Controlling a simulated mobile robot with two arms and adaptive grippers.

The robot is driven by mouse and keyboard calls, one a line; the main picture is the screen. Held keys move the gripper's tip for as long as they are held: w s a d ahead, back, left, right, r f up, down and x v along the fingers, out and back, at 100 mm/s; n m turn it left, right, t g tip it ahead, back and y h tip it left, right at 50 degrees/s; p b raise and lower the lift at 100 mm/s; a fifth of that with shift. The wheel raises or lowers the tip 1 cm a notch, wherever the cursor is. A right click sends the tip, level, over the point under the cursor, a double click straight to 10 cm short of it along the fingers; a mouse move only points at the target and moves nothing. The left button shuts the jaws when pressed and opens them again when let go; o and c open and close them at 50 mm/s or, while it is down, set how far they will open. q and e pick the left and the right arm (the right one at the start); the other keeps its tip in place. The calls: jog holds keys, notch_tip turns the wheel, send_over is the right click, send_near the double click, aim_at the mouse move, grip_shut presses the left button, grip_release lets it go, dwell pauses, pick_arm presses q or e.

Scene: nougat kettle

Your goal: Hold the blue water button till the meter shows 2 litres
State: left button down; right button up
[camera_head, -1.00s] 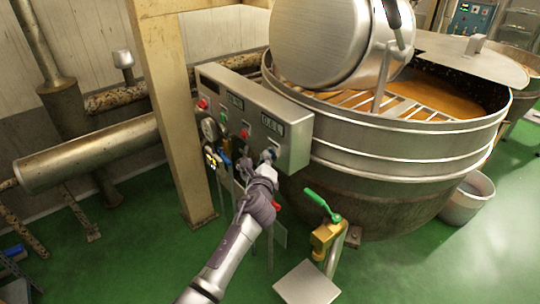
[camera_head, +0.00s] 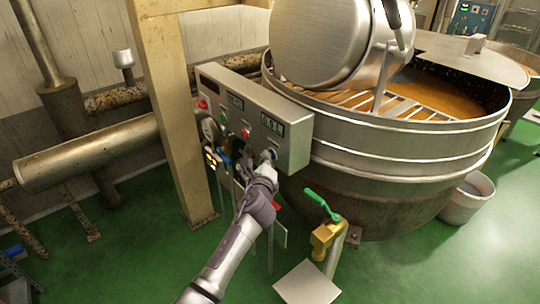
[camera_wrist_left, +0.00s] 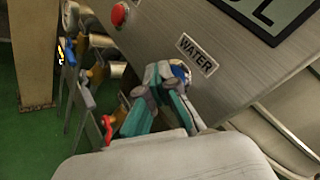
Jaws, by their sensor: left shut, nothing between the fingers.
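The blue water button (camera_head: 270,153) sits low on the right end of the grey control box (camera_head: 293,152). My left gripper (camera_head: 268,164) is shut and empty, with its fingertips at the button. In the left wrist view the gripper's fingertips (camera_wrist_left: 162,76) overlap the blue button (camera_wrist_left: 181,73), beside the WATER label (camera_wrist_left: 197,54). Whether they press it in cannot be told. The meter (camera_head: 272,124) is a display above the button; its digits are too small to read. In the wrist view only the end of the meter (camera_wrist_left: 268,10) shows, with an L. My right gripper is out of view.
A red button (camera_head: 245,133) and a second display (camera_head: 235,101) are on the same box. The big kettle (camera_head: 400,150) stands right behind it. A beige post (camera_head: 172,110) is on the left. A green-handled valve (camera_head: 322,204) stands at lower right.

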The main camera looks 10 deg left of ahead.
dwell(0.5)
pick_arm(q)
jog(key=shift+s+a+p, duration=0.5)
jog(key=shift+s+p, duration=0.1)
jog(key=shift+s, duration=0.15)
jog(key=s+a+p, duration=0.1)
jog(key=s, duration=0.1)
jog(key=s+a+p, duration=0.1)
jog(key=s+a, duration=0.1)
jog(key=shift+p, duration=0.3)
jog(key=shift+w, duration=0.1)
